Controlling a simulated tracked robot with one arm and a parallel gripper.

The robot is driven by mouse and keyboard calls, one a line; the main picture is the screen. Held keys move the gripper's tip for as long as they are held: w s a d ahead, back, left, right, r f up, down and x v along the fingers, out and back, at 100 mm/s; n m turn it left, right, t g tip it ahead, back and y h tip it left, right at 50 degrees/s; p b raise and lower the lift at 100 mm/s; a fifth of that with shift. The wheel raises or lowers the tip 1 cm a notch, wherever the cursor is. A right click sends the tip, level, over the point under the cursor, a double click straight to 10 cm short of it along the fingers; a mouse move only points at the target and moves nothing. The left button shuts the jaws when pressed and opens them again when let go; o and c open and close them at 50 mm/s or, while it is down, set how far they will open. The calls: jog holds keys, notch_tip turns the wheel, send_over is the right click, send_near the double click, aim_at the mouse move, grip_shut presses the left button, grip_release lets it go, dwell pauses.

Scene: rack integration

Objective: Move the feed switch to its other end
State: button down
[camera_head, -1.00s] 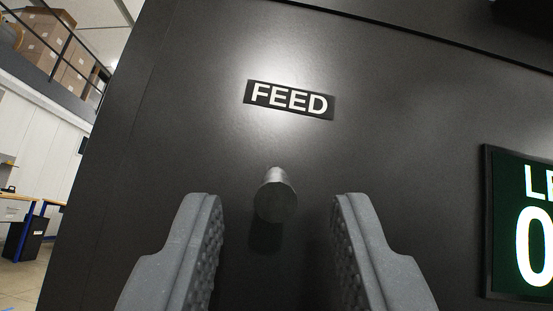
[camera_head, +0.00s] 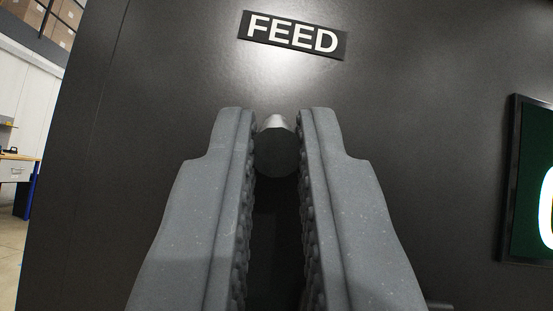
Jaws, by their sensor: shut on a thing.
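The feed switch (camera_head: 277,150) is a short grey metal lever with a round end, sticking out of a dark panel (camera_head: 420,110) below a black label with white FEED lettering (camera_head: 292,35). Its tip points toward the camera. My gripper (camera_head: 277,140) is shut on the lever, with one grey ridged finger on its left and one on its right. The base of the lever and any slot around it are hidden by the fingers and the lever's own end.
A green-lit display (camera_head: 535,190) in a black frame stands on the panel at the right edge. Beyond the panel's left edge, a workbench (camera_head: 18,170) and boxes on an upper level (camera_head: 60,22) show in the background. The panel around the lever is otherwise flat and clear.

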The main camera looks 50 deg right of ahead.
aim_at(278, 103)
jog(key=shift+s+a+r+g+y+p, duration=0.15)
jog(key=shift+r+g+y+p, duration=0.2)
jog(key=shift+r+p, duration=0.3)
jog(key=g+y+p, duration=0.1)
jog(key=p, duration=0.1)
jog(key=r+g+y+p, duration=0.1)
jog(key=p, duration=0.1)
jog(key=shift+a+m+g, duration=0.1)
jog(key=shift+m+g, duration=0.2)
jog(key=shift+g, duration=0.05)
jog(key=r+g+y+p, duration=0.1)
jog(key=g+y+p, duration=0.1)
jog(key=p, duration=0.4)
jog(key=shift+r+g, duration=0.2)
jog(key=shift+g, duration=0.1)
jog(key=g+y+p, duration=0.1)
jog(key=p, duration=0.2)
jog(key=shift+r+p, duration=0.1)
jog(key=shift+p, duration=0.65)
jog(key=c, duration=1.5)
grip_release()
jog(key=shift+f+y, duration=0.2)
jog(key=shift+y, duration=0.05)
